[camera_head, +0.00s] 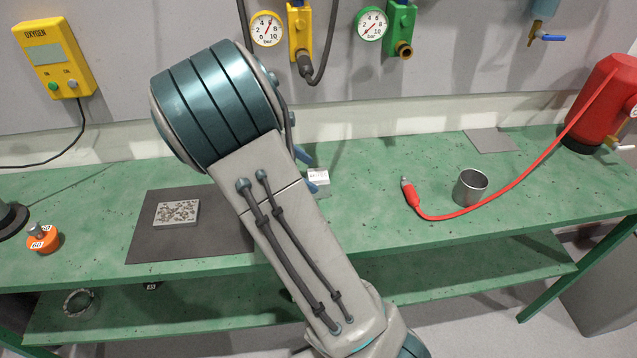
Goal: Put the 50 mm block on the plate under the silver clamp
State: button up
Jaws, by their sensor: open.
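A small grey block with a white label on top (319,176) sits on the green bench, just right of my arm. Its print is too small to read, so I cannot tell whether it is the 50 mm block. My gripper (308,170) is mostly hidden behind my arm; two blue finger parts show beside the block, apart from each other. I cannot tell whether they touch it. A speckled light plate (177,213) lies on a dark grey mat (150,243) left of my arm. I cannot make out a silver clamp; my arm hides part of the bench.
An orange piece marked 60 (43,239) and a dark round base (10,218) stand at left. A silver cup (470,187) and a red hose (480,207) lie at right. A metal ring (80,303) is on the lower shelf. The bench's front right is clear.

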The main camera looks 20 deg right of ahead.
aim_at(317, 176)
jog(key=x, duration=0.6)
jog(key=shift+d+f, duration=0.1)
jog(key=shift+d, duration=0.1)
jog(key=shift+w, duration=0.1)
jog(key=shift+c, duration=0.3)
jog(key=c, duration=1.4)
jog(key=shift+p, duration=0.3)
